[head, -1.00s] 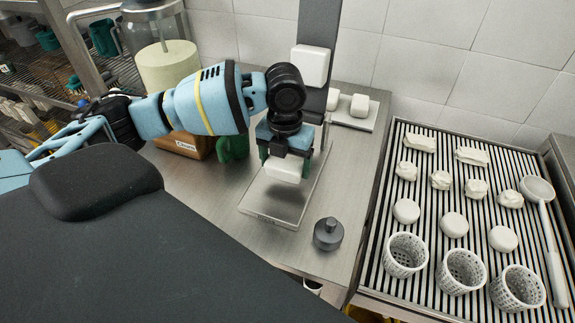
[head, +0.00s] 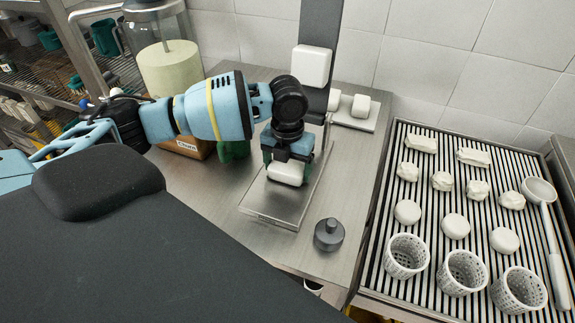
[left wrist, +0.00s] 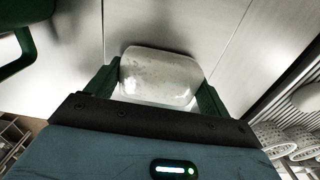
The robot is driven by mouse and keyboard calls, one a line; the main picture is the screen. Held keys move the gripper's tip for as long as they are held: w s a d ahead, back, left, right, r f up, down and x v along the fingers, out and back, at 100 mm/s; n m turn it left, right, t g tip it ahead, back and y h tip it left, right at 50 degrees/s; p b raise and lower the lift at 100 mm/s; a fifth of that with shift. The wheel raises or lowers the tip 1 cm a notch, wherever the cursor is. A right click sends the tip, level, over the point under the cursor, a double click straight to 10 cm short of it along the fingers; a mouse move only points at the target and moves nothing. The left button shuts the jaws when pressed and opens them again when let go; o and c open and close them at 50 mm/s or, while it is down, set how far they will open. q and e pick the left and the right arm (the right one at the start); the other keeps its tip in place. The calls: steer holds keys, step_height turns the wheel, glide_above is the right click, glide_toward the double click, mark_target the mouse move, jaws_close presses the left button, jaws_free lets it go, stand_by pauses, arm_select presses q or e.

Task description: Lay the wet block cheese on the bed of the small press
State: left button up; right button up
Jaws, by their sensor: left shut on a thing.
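The wet block cheese (head: 286,174) is white, smooth and glossy, with rounded edges. My left gripper (head: 287,163) is shut on it from above, with a green finger on each side. The cheese is also between the fingers in the left wrist view (left wrist: 160,78). The flat metal bed of the small press (head: 270,206) lies under the cheese, which is over its middle part. The cheese is low and close to the bed; I cannot tell if it touches. The gripper hides part of the bed. My right gripper is not in view.
A dark knobbed weight (head: 328,235) stands right of the bed's front. A small tray (head: 364,125) with white pieces sits behind. At right, a ribbed drain board (head: 375,258) holds cheeses, perforated baskets (head: 408,256) and a ladle (head: 549,225). A wooden box (head: 187,146) stands behind my left arm.

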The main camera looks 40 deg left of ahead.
mark_target(288, 165)
arm_select(q)
steer(key=shift+f, duration=0.1)
steer(key=o, duration=1.1)
step_height(288, 165, up, 12)
steer(key=shift+r+p, duration=0.1)
steer(key=shift+p, duration=0.2)
